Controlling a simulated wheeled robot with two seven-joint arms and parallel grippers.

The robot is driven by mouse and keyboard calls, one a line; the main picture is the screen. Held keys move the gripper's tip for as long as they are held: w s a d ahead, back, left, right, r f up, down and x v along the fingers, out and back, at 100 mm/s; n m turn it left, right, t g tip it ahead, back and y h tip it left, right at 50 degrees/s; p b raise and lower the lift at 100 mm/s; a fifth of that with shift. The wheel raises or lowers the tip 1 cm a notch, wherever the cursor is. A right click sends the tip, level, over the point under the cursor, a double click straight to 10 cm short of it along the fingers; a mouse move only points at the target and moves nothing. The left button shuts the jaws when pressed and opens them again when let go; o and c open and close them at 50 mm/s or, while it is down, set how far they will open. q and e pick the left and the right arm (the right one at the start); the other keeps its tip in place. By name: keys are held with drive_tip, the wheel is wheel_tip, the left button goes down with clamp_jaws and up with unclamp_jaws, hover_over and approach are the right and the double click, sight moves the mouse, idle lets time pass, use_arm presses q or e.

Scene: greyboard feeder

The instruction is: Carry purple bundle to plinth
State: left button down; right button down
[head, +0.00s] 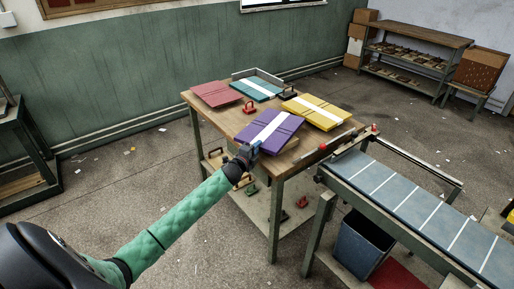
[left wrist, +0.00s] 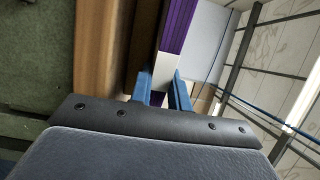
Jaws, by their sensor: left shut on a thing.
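The purple bundle (head: 270,130), a flat purple stack with a white band, is at the near edge of the wooden table (head: 206,113). My left gripper (head: 249,151) is shut on its near edge, at the white band. In the left wrist view the two blue fingers (left wrist: 163,80) stand on either side of the white band, with the purple stack (left wrist: 175,28) beyond. Whether the bundle touches the tabletop is hard to tell. I cannot single out a plinth with certainty. My right gripper is not in view.
Red (head: 216,94), teal (head: 255,89) and yellow (head: 317,111) bundles lie on the table around the purple one. A grey conveyor (head: 420,208) with white lines stands at the right, above a blue bin (head: 362,244). The floor to the left is mostly open.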

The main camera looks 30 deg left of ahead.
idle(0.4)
use_arm(q)
drive_tip(key=c, duration=1.3)
unclamp_jaws()
drive_tip(key=shift+f, duration=0.1)
drive_tip(key=shift+s, duration=0.1)
